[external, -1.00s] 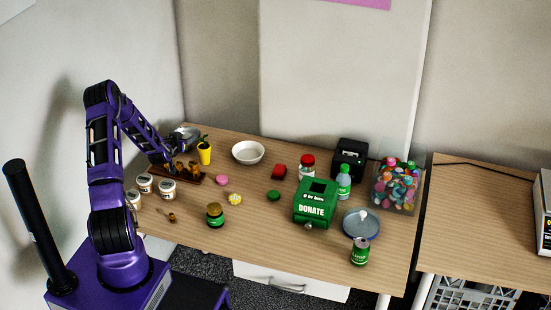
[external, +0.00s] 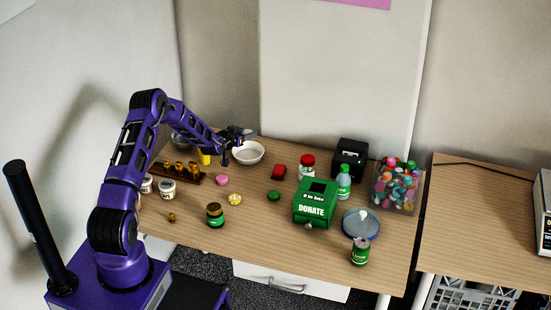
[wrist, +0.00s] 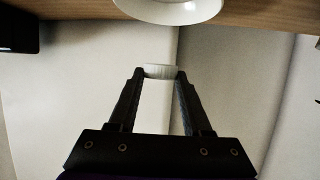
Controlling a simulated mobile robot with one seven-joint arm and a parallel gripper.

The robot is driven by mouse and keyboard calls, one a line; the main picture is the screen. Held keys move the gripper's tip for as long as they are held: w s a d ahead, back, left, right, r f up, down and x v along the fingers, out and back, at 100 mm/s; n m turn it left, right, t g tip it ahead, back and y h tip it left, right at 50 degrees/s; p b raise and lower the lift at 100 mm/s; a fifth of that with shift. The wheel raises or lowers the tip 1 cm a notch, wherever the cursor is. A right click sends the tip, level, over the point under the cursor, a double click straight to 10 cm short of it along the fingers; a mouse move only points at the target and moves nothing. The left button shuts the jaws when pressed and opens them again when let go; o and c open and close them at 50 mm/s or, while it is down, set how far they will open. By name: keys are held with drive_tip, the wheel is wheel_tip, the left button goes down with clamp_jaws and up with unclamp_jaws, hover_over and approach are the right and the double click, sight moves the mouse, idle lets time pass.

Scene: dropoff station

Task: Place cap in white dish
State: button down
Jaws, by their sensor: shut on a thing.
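My gripper (wrist: 161,74) is shut on a small white ribbed cap (wrist: 161,71), held between the fingertips in the wrist view. In the external view, my gripper (external: 228,154) is raised over the back of the desk, at the left side of the white dish (external: 249,158). The cap cannot be made out there. The dish is round and shallow, and its rim also shows at the top of the wrist view (wrist: 170,14). The cap appears apart from the dish.
A yellow pot (external: 204,158) and a wooden rack (external: 168,172) stand left of the dish. A pink item (external: 222,180) lies in front, a red one (external: 279,171) to the right. The green donation box (external: 314,205) stands farther right. Desk between dish and pink item is clear.

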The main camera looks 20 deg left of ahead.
sight(245, 147)
drive_tip(key=shift+f+b, duration=0.9)
drive_tip(key=shift+f, duration=2.1)
drive_tip(key=shift+c, duration=1.3)
unclamp_jaws()
wheel_tip(245, 147, up, 7)
drive_tip(key=shift+f+p, duration=0.1)
drive_tip(key=shift+p, duration=0.95)
